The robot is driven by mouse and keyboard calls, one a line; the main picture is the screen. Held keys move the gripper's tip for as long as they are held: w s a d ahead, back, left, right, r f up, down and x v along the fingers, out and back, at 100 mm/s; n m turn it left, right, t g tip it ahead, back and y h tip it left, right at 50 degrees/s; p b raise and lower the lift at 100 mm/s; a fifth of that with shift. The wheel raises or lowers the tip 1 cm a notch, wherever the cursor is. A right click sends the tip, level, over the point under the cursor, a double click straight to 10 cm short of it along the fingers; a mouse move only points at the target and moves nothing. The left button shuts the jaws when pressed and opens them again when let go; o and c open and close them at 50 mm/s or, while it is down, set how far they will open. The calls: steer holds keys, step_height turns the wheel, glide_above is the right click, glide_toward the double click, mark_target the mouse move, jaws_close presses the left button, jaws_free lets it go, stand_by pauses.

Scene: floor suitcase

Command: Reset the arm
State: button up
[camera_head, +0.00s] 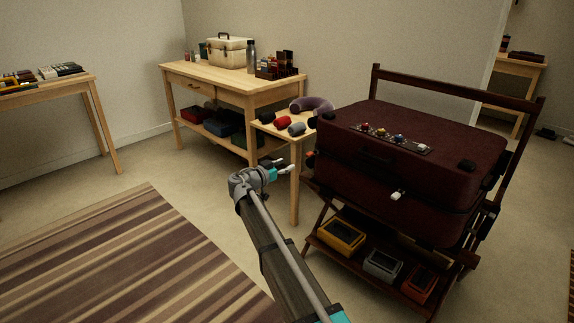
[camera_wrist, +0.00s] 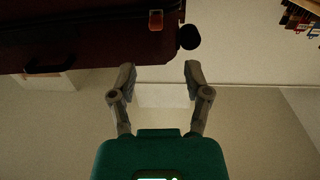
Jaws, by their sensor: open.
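My gripper (camera_wrist: 158,75) is open, with nothing between its two fingers in the wrist view. In the head view my gripper (camera_head: 284,170) is at the end of my arm, in front of the small side table and left of the suitcase. The dark red suitcase (camera_head: 345,135) is shut and rests on a wooden rack. It also shows upside down at the top left of the wrist view (camera_wrist: 90,40), beyond the fingers. I cannot tell the exact gap between gripper and suitcase.
A small table (camera_head: 297,138) holds rolled items and a neck pillow (camera_head: 311,104). A workbench (camera_head: 215,82) with a case stands behind it. The rack's lower shelf (camera_head: 362,269) holds several coloured trays. A striped rug (camera_head: 130,250) lies at left. Open floor (camera_head: 150,170) separates rug and workbench.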

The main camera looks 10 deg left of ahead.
steer(key=shift+d, duration=0.1)
steer(key=s+d+f+n+g+y+p, duration=0.1)
steer(key=s+d+f+g, duration=0.2)
steer(key=d, duration=0.7)
steer(key=s+d+f+g+p, duration=0.1)
steer(key=s+d+f+g, duration=0.25)
steer(key=d, duration=0.55)
steer(key=s+d+f+n+g+y+p, duration=0.1)
steer(key=s+d+f+g, duration=0.2)
steer(key=d, duration=0.7)
steer(key=s+d+f+n+g+y+p, duration=0.1)
steer(key=s+d+n+g+y+p, duration=0.25)
steer(key=s, duration=0.75)
steer(key=s+d+f+n+g+y, duration=0.15)
steer(key=s+d+y, duration=0.45)
steer(key=s, duration=0.6)
step_height(320, 180, up, 38)
steer(key=w+d+h+p, duration=0.1)
steer(key=p, duration=3.7)
steer(key=shift+g+h, duration=0.25)
